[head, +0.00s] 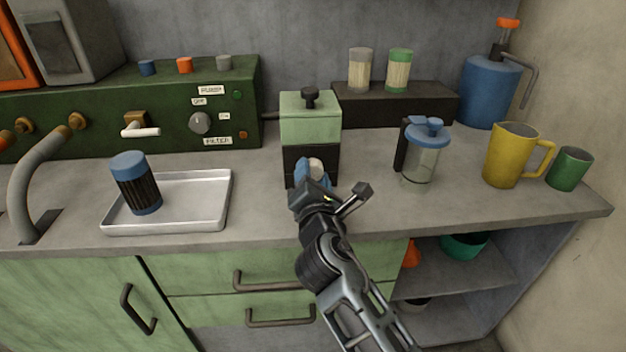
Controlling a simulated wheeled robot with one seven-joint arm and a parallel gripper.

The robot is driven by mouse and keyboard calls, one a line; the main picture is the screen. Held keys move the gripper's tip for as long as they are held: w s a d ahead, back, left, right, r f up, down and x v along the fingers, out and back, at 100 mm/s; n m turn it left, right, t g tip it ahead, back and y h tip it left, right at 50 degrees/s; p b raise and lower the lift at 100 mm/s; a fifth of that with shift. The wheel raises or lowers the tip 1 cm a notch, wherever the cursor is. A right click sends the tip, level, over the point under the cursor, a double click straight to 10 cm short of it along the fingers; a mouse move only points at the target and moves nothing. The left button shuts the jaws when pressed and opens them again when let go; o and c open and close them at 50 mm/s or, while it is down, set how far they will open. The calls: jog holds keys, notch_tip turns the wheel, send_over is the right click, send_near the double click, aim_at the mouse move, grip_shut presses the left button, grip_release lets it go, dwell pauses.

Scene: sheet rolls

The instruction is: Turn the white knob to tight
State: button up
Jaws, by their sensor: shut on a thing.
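A green and black box-shaped canister (310,122) with a black knob on its lid stands upright at the middle of the counter. A pale whitish knob (316,167) shows low on its black front face. My gripper (314,174), with blue fingertips, is at that front face and shut around the pale knob. The fingers and wrist hide most of the knob and the lower front. I see no tight marking, and the knob's turn angle cannot be read.
A silver tray (215,212) with a blue-capped black jar (137,185) is at left. A green panel (80,105) with a grey dial (200,123) stands behind. At right are a clear blue-lidded jug (422,160), a yellow mug (505,158) and a green cup (569,170).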

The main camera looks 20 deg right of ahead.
jog(key=m+b, duration=0.2)
jog(key=m, duration=0.2)
jog(key=shift+f+m, duration=0.1)
jog(key=shift+m, duration=0.2)
jog(key=m+b, duration=0.2)
jog(key=m, duration=0.1)
jog(key=shift+m, duration=0.4)
jog(key=m+b, duration=0.3)
jog(key=m, duration=0.1)
jog(key=m+b, duration=0.2)
jog(key=m, duration=0.2)
jog(key=m+b, duration=0.4)
jog(key=m, duration=0.2)
jog(key=m+b, duration=0.4)
jog(key=m, duration=0.2)
jog(key=shift+d, duration=0.1)
jog(key=shift+r+m, duration=0.2)
jog(key=shift+m, duration=0.1)
